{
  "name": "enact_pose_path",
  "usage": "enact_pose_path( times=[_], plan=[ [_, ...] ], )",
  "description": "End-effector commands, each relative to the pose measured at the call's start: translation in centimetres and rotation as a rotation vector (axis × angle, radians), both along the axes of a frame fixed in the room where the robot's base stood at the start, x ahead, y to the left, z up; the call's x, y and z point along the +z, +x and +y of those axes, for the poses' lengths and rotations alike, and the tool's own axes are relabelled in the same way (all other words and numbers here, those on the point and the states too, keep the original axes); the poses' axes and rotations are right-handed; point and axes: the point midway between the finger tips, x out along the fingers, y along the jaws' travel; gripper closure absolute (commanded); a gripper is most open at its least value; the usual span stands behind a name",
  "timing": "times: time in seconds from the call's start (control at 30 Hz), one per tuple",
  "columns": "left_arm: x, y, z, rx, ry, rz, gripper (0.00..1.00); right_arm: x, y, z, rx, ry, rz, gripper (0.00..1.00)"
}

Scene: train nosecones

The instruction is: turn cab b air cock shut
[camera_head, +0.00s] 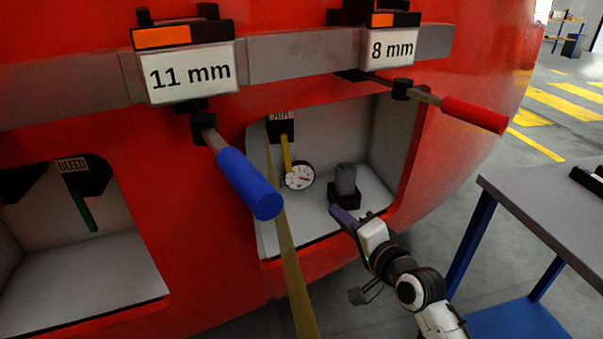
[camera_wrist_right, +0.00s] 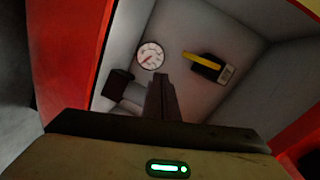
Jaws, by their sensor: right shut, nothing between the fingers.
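The air cock has a yellow lever (camera_head: 287,152) that hangs down, nearly vertical, from a black block labelled AIR (camera_head: 281,131) in an open grey recess of the red nosecone. No cab letter is readable. The lever (camera_wrist_right: 202,59) and its block (camera_wrist_right: 222,74) also show in the right wrist view. My right gripper (camera_head: 338,212) is shut and empty at the recess's lower front edge, right of and below the lever and apart from it. Its closed fingers (camera_wrist_right: 161,88) point into the recess in the wrist view. My left gripper is out of view.
A round gauge (camera_head: 299,176) and a grey cylinder on a black base (camera_head: 345,184) stand in the recess. A blue handle (camera_head: 250,184) and red handle (camera_head: 474,114) jut out above. A thin tan pole (camera_head: 292,262) crosses in front. A table (camera_head: 540,190) stands right.

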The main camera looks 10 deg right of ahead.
Motion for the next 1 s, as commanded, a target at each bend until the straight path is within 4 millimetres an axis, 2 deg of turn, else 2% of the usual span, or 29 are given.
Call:
enact_pose_path(
  times=[0.03,0.1,0.23,0.43,0.8,1.0],
  plan=[
    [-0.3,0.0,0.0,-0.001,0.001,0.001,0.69,1.8,1.3,-0.3,-0.009,0.066,-0.024,1.00],
    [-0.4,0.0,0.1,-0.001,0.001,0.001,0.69,3.8,2.3,-0.7,-0.016,0.144,-0.043,1.00],
    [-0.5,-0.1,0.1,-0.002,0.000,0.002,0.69,5.5,3.5,-0.9,-0.020,0.215,-0.058,1.00],
    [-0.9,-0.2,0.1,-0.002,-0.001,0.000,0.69,5.6,5.9,-0.3,-0.020,0.225,-0.060,1.00],
    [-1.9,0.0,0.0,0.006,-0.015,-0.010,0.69,5.3,13.1,1.4,-0.020,0.222,-0.059,1.00],
    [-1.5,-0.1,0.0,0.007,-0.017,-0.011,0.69,5.1,13.0,4.4,-0.020,0.224,-0.058,1.00]
  ],
)
